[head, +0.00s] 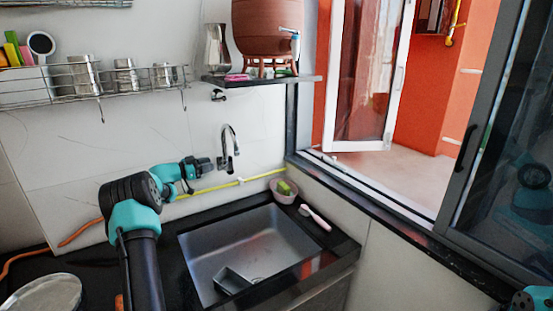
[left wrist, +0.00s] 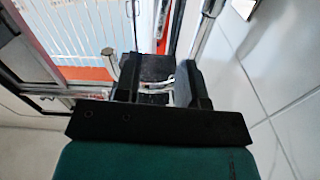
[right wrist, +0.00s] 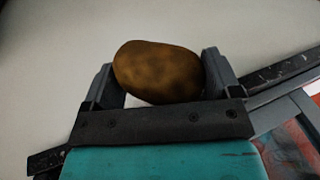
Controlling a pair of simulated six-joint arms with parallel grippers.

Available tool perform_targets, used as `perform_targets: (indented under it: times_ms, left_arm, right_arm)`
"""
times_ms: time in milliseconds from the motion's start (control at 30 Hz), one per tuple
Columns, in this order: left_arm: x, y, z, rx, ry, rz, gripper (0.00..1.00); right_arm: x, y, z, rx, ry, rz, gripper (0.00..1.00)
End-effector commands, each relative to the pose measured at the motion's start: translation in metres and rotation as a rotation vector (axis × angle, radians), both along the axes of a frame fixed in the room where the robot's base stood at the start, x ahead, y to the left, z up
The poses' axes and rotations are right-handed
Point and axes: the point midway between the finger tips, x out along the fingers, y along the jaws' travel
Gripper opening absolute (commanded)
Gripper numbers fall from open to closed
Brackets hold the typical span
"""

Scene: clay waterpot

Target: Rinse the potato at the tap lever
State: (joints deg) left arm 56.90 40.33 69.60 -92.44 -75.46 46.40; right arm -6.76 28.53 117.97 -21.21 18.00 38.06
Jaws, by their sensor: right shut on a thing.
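The chrome tap (head: 229,146) stands out from the white wall above the sink. My left gripper (head: 215,164) is beside the tap's lower body in the head view, near its lever; whether it touches is too small to tell. In the left wrist view my left gripper (left wrist: 165,84) has a gap between its fingers, with bright metal showing around them. The brown potato (right wrist: 158,72) is between the fingers of my right gripper (right wrist: 160,80), which is shut on it. The potato and right gripper are not seen in the head view.
The grey sink (head: 215,255) lies below the tap, with a small dark box in it. A pink bowl (head: 284,190) and a pink-handled brush (head: 315,217) sit at its far right corner. A clay pot (head: 268,30) stands on the shelf above. The window (head: 365,75) is open.

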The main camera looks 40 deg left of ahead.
Motion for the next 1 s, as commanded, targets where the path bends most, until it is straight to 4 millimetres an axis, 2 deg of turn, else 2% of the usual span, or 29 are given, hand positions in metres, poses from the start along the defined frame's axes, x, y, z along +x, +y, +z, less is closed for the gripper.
perform_targets:
  times_ms: [400,600,1000]
  left_arm:
    - [0.065,-0.026,-0.001,0.001,0.000,-0.002,0.37]
    - [0.087,-0.034,0.000,-0.001,0.000,-0.001,0.37]
    - [0.093,-0.036,0.000,0.000,0.000,0.001,0.37]
  right_arm:
    - [0.000,0.000,0.000,0.000,0.000,0.000,0.57]
    - [0.000,0.000,0.000,0.000,0.000,0.000,0.57]
    - [0.000,0.000,0.000,0.000,0.000,0.000,0.57]
